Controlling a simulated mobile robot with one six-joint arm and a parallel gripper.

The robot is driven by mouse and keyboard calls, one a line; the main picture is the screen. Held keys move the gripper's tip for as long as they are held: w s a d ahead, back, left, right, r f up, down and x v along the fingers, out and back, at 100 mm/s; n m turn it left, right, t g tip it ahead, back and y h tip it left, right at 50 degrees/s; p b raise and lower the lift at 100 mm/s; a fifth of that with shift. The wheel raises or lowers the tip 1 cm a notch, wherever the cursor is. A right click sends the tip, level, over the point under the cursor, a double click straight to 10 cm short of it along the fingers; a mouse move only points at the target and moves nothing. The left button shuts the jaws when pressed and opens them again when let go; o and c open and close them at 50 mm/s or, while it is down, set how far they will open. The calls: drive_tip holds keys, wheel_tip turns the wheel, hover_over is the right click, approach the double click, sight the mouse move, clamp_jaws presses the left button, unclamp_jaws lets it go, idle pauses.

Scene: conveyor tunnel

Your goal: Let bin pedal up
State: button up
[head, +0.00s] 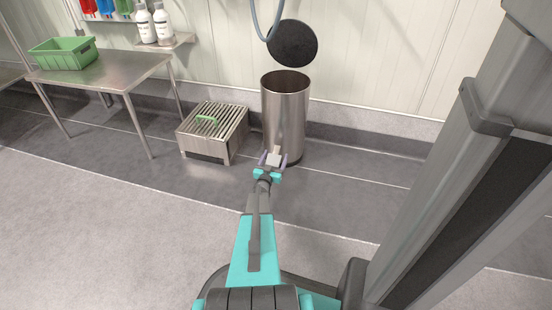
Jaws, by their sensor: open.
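A tall steel pedal bin (284,112) stands on the floor near the wall. Its round black lid (293,43) is raised, and the top of the bin is open. My gripper (273,155) is low in front of the bin, with its jaws apart. A small pale block-like piece, which looks like the pedal (274,156), shows between the fingers at the bin's base. I cannot tell whether the gripper touches it or presses it down.
A low slatted metal box (212,132) with a green handle stands left of the bin. A steel table (100,72) with a green crate (63,54) is at the left. White bottles stand on a wall shelf (165,42). The floor in front is clear.

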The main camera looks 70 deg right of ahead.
drive_tip(key=shift+d, duration=0.6)
drive_tip(key=shift+c, duration=0.3)
